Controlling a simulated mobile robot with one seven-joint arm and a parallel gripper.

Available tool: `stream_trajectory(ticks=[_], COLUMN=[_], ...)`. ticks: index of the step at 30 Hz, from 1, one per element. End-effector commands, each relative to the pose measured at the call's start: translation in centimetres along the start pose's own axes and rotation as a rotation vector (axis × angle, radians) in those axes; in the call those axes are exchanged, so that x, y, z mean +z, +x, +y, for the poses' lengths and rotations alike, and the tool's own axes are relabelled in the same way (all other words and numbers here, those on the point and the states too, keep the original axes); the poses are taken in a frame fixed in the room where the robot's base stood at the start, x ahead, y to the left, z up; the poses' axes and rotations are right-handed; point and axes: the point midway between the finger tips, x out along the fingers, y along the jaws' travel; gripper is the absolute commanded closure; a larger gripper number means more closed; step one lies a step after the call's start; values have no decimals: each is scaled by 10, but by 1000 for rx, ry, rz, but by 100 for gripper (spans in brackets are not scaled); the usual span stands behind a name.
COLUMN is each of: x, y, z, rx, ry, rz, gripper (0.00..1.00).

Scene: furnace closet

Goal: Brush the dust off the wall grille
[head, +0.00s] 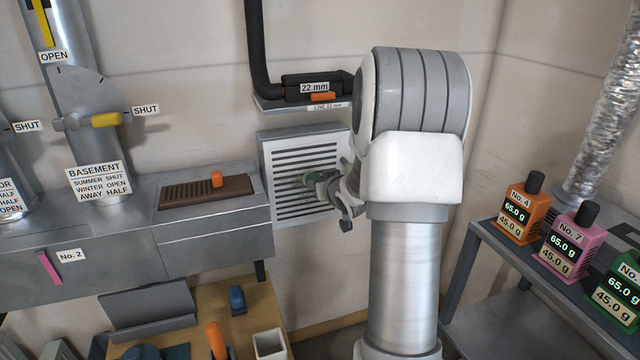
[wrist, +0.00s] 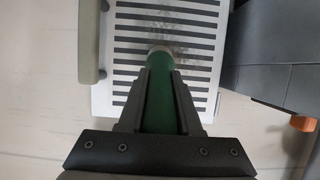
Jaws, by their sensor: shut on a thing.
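The wall grille (head: 282,150) is a pale plate with dark horizontal slots, on the back wall left of my arm; it also shows in the wrist view (wrist: 205,65). Grey-black dust (wrist: 178,43) smudges its slats in the wrist view. My gripper (head: 335,188) is shut on the green handle of a brush (head: 318,177), and the fingers (wrist: 160,82) flank the handle (wrist: 160,108) in the wrist view. The brush's pale end points at the grille, at the dust's lower edge. I cannot tell whether it touches. My arm and gripper hide the grille's right part.
A wooden bench (head: 255,305) is below. Several coloured bottles (head: 525,208) stand on the right shelf.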

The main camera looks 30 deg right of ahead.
Motion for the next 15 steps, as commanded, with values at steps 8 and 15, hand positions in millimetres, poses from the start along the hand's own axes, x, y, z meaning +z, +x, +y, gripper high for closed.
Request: stream_trajectory(ticks=[8,15], x=[-2,-1], y=[-1,-1], z=[16,31], rx=[2,2], ry=[1,1], rz=[0,0], gripper=[100,100])
